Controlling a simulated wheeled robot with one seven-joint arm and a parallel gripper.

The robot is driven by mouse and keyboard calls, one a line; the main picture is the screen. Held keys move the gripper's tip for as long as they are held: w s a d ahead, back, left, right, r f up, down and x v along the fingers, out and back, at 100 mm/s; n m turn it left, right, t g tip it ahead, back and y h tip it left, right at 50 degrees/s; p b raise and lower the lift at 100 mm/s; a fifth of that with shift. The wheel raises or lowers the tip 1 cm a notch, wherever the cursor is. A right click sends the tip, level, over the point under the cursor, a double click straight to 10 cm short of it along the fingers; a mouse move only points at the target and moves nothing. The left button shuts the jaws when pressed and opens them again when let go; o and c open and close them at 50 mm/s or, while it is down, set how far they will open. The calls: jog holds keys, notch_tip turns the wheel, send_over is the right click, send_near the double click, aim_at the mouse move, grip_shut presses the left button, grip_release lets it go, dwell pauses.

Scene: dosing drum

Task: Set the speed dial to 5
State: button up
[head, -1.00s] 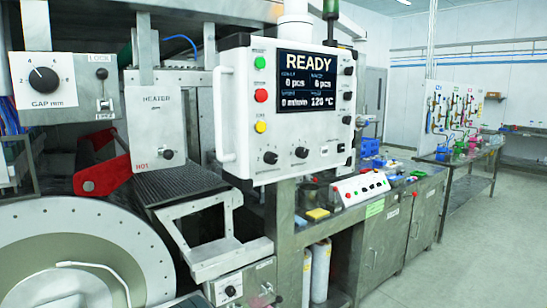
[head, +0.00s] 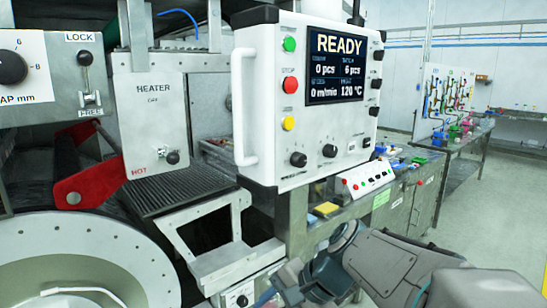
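The white control panel (head: 277,100) stands at the centre of the head view. Its lower face carries two black dials, a left dial (head: 298,159) and a right dial (head: 329,151). Their labels are too small to read, so I cannot tell which is the speed dial or its setting. The panel screen (head: 335,66) reads READY, 0 pcs, 6 pcs, 0 m/min and 120 °C. My arm shows at the bottom right, below the panel and apart from the dials. I cannot make out any gripper fingers.
Green, red and yellow buttons and a white handle (head: 243,105) are on the panel's left side. Smaller black knobs line its right edge. Open floor lies at right.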

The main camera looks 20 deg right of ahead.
jog(key=w+d+r+m+t+y+p, duration=0.25)
jog(key=w+d+r+m+t, duration=0.35)
jog(key=d+r+m, duration=0.4)
jog(key=m+t+h, duration=0.2)
jog(key=m+t, duration=0.5)
send_near(303, 161)
jog(key=shift+y, duration=0.25)
jog(key=p+x, duration=0.3)
jog(key=x, duration=0.5)
jog(key=shift+p, duration=0.4)
jog(key=shift+d, duration=0.1)
jog(key=c, duration=1)
